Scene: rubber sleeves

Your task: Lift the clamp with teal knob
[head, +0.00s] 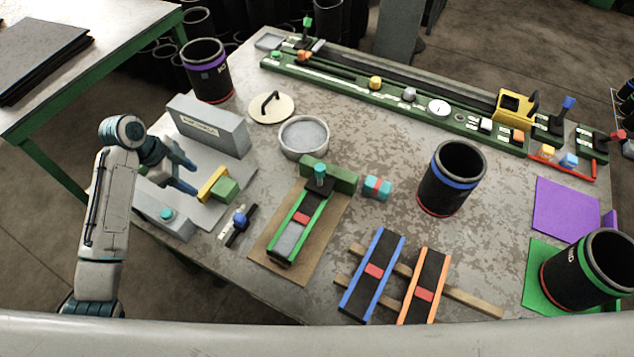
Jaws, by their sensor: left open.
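A teal knob (320,170) stands upright at the far end of a green-sided channel fixture (300,222), by a green block. This looks like the clamp with teal knob. Another small teal knob (167,214) sits on a grey box at the left. My left gripper (193,178) is over the left side of the table, its two blue fingers apart and empty. It points toward a yellow and green block (218,186) and is well to the left of the upright teal knob. My right gripper is not in view.
A small black clamp with a blue knob (240,219) lies between the gripper and the fixture. A grey labelled box (209,124), a round metal dish (304,137) and a black sleeve with a blue band (452,180) stand nearby. Blue and orange channels (372,272) lie in front.

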